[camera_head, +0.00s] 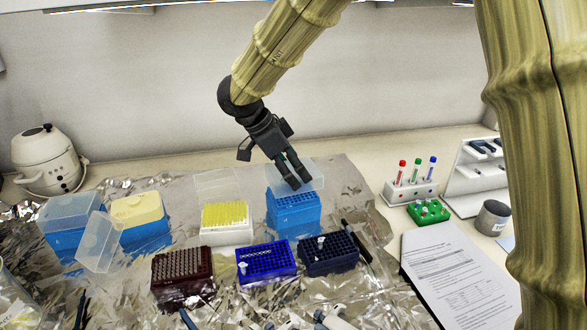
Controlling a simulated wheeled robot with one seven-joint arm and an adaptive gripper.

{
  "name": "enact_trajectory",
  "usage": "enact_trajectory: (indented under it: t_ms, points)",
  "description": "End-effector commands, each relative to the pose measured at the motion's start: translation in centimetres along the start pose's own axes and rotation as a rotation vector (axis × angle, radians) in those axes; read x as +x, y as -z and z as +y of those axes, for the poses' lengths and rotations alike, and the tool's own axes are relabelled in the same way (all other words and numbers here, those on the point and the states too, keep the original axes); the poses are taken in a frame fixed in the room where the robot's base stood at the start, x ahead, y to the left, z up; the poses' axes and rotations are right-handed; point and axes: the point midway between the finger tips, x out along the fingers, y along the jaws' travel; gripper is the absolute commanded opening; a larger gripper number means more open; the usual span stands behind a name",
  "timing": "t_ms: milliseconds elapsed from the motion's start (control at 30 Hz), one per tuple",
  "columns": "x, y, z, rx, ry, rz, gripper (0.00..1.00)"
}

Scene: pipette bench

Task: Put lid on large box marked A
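A blue tip box (294,219) stands at the centre right of the bench with its top showing. A clear lid (314,170) rises at its back edge. My gripper (297,178) points down over this box, with its fingers overlapping the lid. I cannot tell whether they touch or hold it. Further left are a white box of yellow tips (226,235) with a raised clear lid (216,183), a blue box with a yellow top (145,238) and a tilted clear lid (99,243) beside it, and a blue box (64,243) under a translucent cover. No letter A is readable.
In front stand a dark red rack (183,275), a blue rack (266,263) and a navy rack (329,254). Crumpled foil covers this area. At right are a tube rack (411,191), a green rack (429,212), a cup (492,218) and a paper sheet (455,270).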

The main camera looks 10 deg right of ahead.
Motion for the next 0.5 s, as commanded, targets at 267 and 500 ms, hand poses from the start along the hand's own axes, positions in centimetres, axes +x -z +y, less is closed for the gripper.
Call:
enact_trajectory:
  t_ms: [267, 500]
  points:
    - [0.27, -0.09, 0.03, 0.001, -0.001, 0.0, 0.66]
    - [0.53, -0.35, 0.07, 0.001, -0.002, -0.001, 0.66]
